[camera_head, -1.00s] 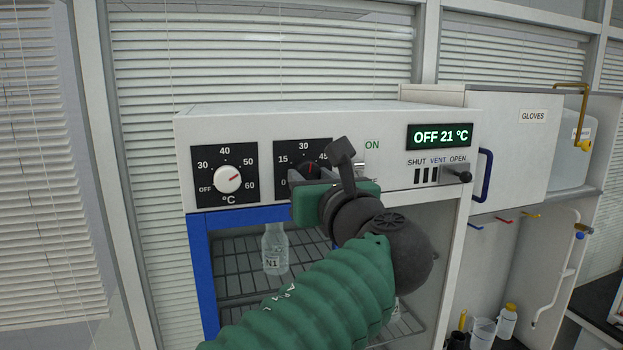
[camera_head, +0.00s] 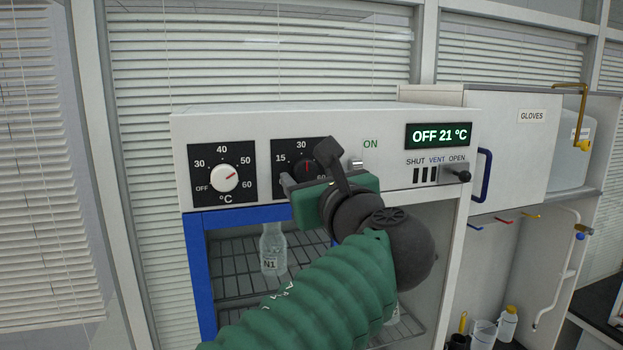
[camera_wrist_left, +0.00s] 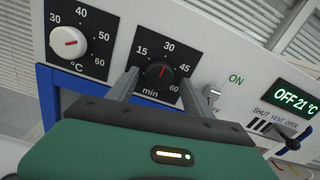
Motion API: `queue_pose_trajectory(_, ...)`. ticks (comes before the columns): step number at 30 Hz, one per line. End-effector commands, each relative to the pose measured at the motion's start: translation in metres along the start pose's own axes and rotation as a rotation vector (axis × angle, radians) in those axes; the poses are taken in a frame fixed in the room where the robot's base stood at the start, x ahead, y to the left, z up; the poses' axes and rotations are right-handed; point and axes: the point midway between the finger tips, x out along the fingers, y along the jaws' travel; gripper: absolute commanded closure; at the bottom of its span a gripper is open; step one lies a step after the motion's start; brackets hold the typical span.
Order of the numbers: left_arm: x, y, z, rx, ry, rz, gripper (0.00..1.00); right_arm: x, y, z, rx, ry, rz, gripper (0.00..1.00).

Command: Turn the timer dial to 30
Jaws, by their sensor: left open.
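The timer dial (camera_head: 307,169) is a black knob with a red pointer on a black panel marked 15, 30, 45 and 60. It also shows in the left wrist view (camera_wrist_left: 160,73), where its pointer stands up at about the 30 mark. My left gripper (camera_head: 311,178) is open in front of this panel. In the left wrist view its two grey fingers (camera_wrist_left: 159,80) stand on either side of the dial, with gaps between them and the knob. In the head view the gripper hides the lower and right parts of the panel. My right gripper is not in view.
A white temperature dial (camera_head: 224,179) sits left of the timer. A toggle switch (camera_head: 356,164) marked ON is close on the right. Further right are a display (camera_head: 439,136) reading OFF 21 °C and a vent lever (camera_head: 459,175). A bottle (camera_head: 273,249) stands on a rack below.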

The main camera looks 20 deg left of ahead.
Motion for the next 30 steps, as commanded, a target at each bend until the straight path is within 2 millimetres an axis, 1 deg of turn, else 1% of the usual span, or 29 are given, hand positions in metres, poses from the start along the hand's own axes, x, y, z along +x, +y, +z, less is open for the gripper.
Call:
queue_pose_trajectory(5,-0.005,0.0,-0.001,-0.001,-0.001,-0.002,0.41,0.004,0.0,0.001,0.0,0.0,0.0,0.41)
queue_pose_trajectory(8,-0.021,0.0,-0.003,-0.003,-0.001,-0.004,0.41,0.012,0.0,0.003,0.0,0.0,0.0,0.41)
queue_pose_trajectory(11,-0.047,-0.001,-0.006,-0.003,-0.001,-0.006,0.41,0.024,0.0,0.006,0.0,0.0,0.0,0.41)
queue_pose_trajectory(15,-0.089,-0.001,-0.006,-0.002,0.0,-0.005,0.41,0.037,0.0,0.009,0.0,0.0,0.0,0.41)
queue_pose_trajectory(18,-0.118,-0.002,-0.006,-0.001,0.002,-0.005,0.41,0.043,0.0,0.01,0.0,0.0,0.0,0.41)
queue_pose_trajectory(21,-0.141,-0.003,-0.005,-0.001,0.002,-0.004,0.41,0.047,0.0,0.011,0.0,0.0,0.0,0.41)
queue_pose_trajectory(25,-0.16,-0.003,-0.003,0.002,0.001,-0.003,0.41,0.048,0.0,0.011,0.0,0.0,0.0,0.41)
queue_pose_trajectory(27,-0.165,-0.003,-0.003,0.002,0.002,-0.001,0.41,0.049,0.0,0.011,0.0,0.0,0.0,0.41)
queue_pose_trajectory(30,-0.167,-0.002,-0.002,0.001,0.002,0.001,0.41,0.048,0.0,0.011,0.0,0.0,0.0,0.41)
